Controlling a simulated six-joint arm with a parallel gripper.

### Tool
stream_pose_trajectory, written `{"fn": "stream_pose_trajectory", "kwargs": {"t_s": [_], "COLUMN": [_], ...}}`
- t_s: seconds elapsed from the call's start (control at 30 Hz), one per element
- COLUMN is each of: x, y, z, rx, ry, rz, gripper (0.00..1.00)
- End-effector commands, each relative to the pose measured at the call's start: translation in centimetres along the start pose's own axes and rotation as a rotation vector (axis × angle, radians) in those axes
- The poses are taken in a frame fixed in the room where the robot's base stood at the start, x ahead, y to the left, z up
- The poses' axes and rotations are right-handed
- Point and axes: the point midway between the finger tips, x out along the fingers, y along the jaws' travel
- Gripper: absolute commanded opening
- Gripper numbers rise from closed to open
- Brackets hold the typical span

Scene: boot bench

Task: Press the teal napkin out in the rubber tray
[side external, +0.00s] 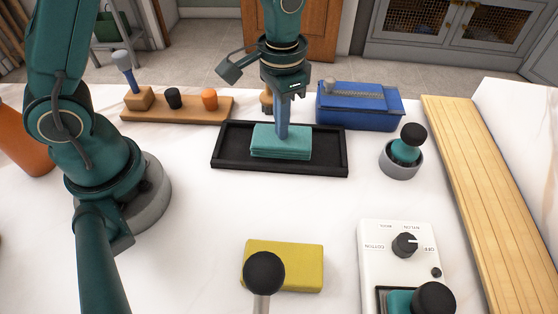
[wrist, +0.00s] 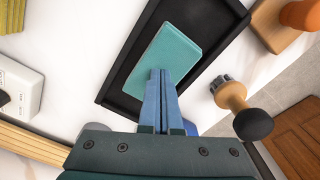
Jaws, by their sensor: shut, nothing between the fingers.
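The teal napkin (side external: 280,142) lies folded in a flat, thick rectangle in the middle of the black rubber tray (side external: 332,170). In the wrist view the napkin (wrist: 163,52) lies inside the tray (wrist: 122,68), with bare tray floor around it. My gripper (side external: 281,136) points straight down over the napkin with its blue fingers shut together and empty. In the wrist view the fingertips (wrist: 161,72) overlap the napkin's near edge. I cannot tell whether they touch it.
A blue box (side external: 358,112) stands behind the tray at right, and a wooden rack (side external: 188,112) with several knobs behind at left. A black-topped teal tool sits in a grey cup (side external: 400,163). A yellow block (side external: 302,268) and white control box (side external: 378,240) lie in front.

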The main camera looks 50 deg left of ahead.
Motion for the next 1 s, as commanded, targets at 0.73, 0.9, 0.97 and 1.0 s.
{"fn": "stream_pose_trajectory", "kwargs": {"t_s": [0.73,0.9,0.97,1.0], "x": [-3.1,-4.4,-4.8,-5.2], "y": [0.0,0.0,0.0,0.0], "z": [-0.1,-0.1,0.0,0.0], "rx": [0.001,0.0,0.0,0.0], "ry": [0.001,0.002,0.0,0.002], "rz": [-0.001,-0.001,0.0,-0.001], "gripper": [0.0,0.0,0.0,0.0]}}
